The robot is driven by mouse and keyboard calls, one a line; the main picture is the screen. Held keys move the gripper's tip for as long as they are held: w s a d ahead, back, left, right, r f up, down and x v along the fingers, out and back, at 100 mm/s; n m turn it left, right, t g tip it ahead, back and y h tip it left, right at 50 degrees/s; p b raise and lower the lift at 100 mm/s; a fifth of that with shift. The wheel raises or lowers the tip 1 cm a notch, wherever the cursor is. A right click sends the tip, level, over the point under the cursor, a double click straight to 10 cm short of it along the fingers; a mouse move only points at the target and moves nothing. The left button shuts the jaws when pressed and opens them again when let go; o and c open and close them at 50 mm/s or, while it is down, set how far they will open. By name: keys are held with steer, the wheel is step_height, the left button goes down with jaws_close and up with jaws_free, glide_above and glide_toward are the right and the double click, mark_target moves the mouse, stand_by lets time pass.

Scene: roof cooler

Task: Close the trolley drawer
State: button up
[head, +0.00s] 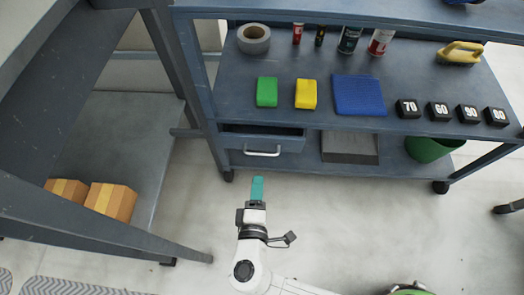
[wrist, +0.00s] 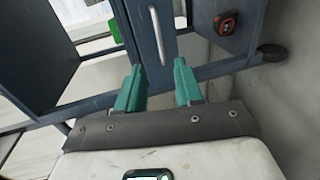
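The trolley drawer (head: 285,144) is a blue-grey drawer under the trolley's middle shelf, at its left end. A dark strip of its inside shows above its front, so it stands partly open. Its light bar handle (head: 262,153) also shows upright in the wrist view (wrist: 158,35). My gripper (head: 257,182) has teal fingers and is in front of the drawer, a little below the handle in the picture. In the wrist view my gripper (wrist: 159,85) is open, with nothing between its fingers, and apart from the handle.
The trolley's middle shelf (head: 290,72) holds tape, cans, green and yellow blocks, a blue cloth and black numbered blocks. A grey box (head: 350,148) and green bowl (head: 432,147) are low on the right. A bench with cartons (head: 110,200) stands left.

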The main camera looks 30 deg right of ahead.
mark_target(279, 139)
steer(key=b+x, duration=0.2)
steer(key=x, duration=0.8)
steer(key=shift+w+d+b, duration=0.15)
steer(key=shift+w+b, duration=0.1)
steer(key=shift+b, duration=0.05)
jaws_close()
steer(key=shift+f, duration=0.1)
stand_by(0.9)
